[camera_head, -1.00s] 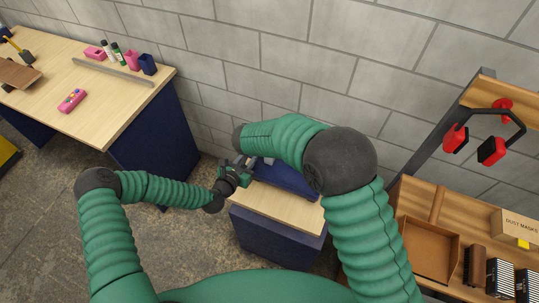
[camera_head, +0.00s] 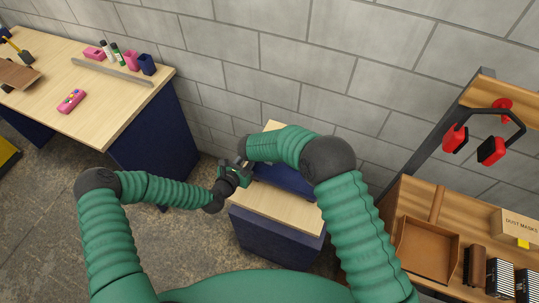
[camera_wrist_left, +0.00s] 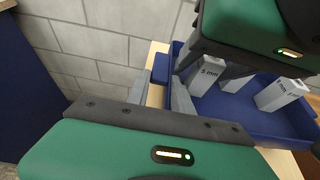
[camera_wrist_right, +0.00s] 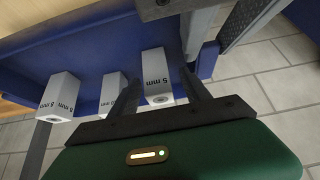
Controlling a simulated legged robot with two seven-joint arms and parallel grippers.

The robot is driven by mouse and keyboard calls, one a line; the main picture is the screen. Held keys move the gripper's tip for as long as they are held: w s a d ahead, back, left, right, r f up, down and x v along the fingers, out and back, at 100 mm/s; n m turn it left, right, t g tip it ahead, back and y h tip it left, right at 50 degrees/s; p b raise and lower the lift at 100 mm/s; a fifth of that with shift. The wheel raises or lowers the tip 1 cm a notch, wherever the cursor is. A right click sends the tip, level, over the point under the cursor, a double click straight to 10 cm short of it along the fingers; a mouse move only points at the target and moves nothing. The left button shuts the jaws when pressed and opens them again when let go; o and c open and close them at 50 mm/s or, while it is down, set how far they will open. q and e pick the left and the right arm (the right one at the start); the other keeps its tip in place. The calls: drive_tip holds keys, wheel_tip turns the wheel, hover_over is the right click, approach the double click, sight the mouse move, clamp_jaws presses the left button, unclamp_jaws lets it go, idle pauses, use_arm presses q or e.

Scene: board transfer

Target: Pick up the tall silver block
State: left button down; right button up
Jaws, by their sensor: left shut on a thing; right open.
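A blue tray (camera_wrist_left: 248,115) lies on a small wooden-topped stand (camera_head: 280,207), with pale silver-white blocks marked in mm standing in it. The right wrist view shows a left block (camera_wrist_right: 60,95), a middle block (camera_wrist_right: 112,92) and a right block (camera_wrist_right: 157,78); I cannot tell which is tallest. My right gripper (camera_wrist_right: 160,92) is open, its fingers on either side of the right block with gaps. My left gripper (camera_wrist_left: 160,95) is shut at the tray's left end, seemingly on its blue edge tab (camera_wrist_left: 160,78). My arms hide most of the tray in the head view.
A wooden workbench (camera_head: 110,95) with small pink and dark items stands at the left. A shelf (camera_head: 400,220) with a brown tray, boxes and red ear defenders is at the right. A grey block wall is close behind the stand.

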clamp_jaws()
drive_tip(key=shift+r, duration=0.2)
idle(0.3)
wheel_tip(320, 180, up, 10)
drive_tip(key=shift+s+f, duration=0.1)
use_arm(q)
drive_tip(key=c, duration=1.1)
unclamp_jaws()
drive_tip(key=shift+o, duration=0.2)
use_arm(e)
drive_tip(key=shift+a, duration=0.1)
use_arm(q)
drive_tip(key=v, duration=1.2)
